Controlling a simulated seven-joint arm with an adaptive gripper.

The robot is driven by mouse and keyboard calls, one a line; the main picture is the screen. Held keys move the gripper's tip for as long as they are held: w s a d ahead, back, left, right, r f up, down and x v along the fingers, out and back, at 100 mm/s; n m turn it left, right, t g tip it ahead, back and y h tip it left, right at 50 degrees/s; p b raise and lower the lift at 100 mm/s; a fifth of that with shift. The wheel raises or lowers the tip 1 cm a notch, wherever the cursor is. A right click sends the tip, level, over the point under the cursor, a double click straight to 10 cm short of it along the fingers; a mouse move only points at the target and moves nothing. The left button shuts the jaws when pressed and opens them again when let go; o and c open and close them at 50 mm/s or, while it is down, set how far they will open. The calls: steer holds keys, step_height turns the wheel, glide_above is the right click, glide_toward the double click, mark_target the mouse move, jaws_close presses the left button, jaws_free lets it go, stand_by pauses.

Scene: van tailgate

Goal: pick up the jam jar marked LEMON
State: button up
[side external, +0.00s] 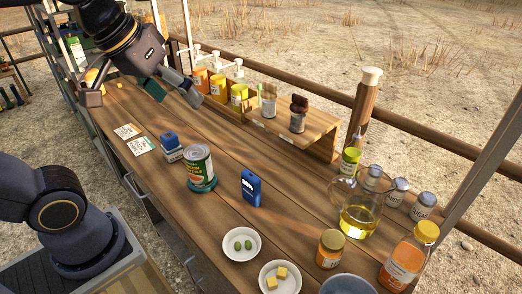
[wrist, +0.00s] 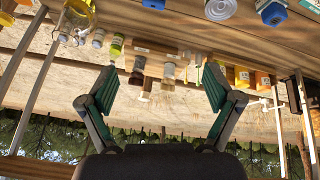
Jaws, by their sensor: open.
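No label reading LEMON is legible in either view. A small jar with an orange-yellow lid (side external: 330,249) stands upright near the front right of the wooden counter in the side external view; its label is too small to read. My gripper (side external: 138,94) is over the far left part of the counter, well away from that jar. Its two fingers are spread wide with nothing between them. In the wrist view my gripper (wrist: 155,88) is also open and empty, with the counter upside down beyond it. I cannot tell that jar apart in the wrist view.
Pump bottles (side external: 218,88) and a small wooden shelf (side external: 290,125) line the back edge. A can (side external: 199,166), a blue container (side external: 251,188), a glass oil jug (side external: 360,215), an orange bottle (side external: 404,262) and bowls (side external: 241,254) crowd the right half.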

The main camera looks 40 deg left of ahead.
steer(key=w+d+r+g, duration=0.1)
steer(key=w+d+r, duration=0.1)
steer(key=w+d, duration=0.3)
steer(key=m+g, duration=0.2)
steer(key=g, duration=0.3)
glide_above(332, 239)
step_height(332, 239, down, 18)
step_height(332, 239, down, 10)
steer(key=shift+r, duration=0.1)
step_height(332, 239, down, 6)
steer(key=shift+w, duration=0.15)
